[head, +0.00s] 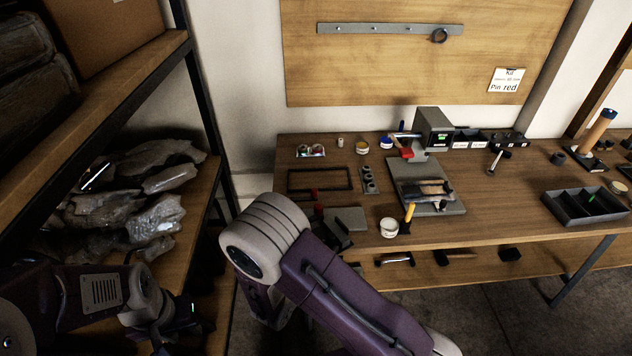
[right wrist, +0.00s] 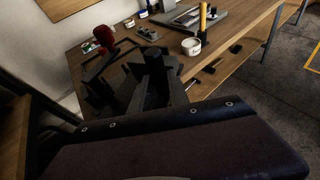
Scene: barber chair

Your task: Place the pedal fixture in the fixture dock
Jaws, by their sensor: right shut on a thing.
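My right gripper (head: 334,234) is at the table's front edge, partly behind my purple arm. In the right wrist view its dark fingers (right wrist: 140,85) are shut on a dark part, which I take for the pedal fixture (right wrist: 155,64). Its outline blends with the fingers. A red knob (right wrist: 104,37) stands up beside it; I cannot tell if it belongs to it. A grey base plate (head: 445,207) at the table's middle carries a dark fixture; I cannot tell whether this is the fixture dock. My left gripper (head: 172,330) is low at left, dark and blurred, away from the table.
A white jar (head: 389,227) and a yellow-handled tool (head: 409,213) stand near the front edge. A dark rectangular frame (head: 320,180) lies at the left. A black divided tray (head: 585,205) is at right. A shelf (head: 190,215) with wrapped bundles stands left of the table.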

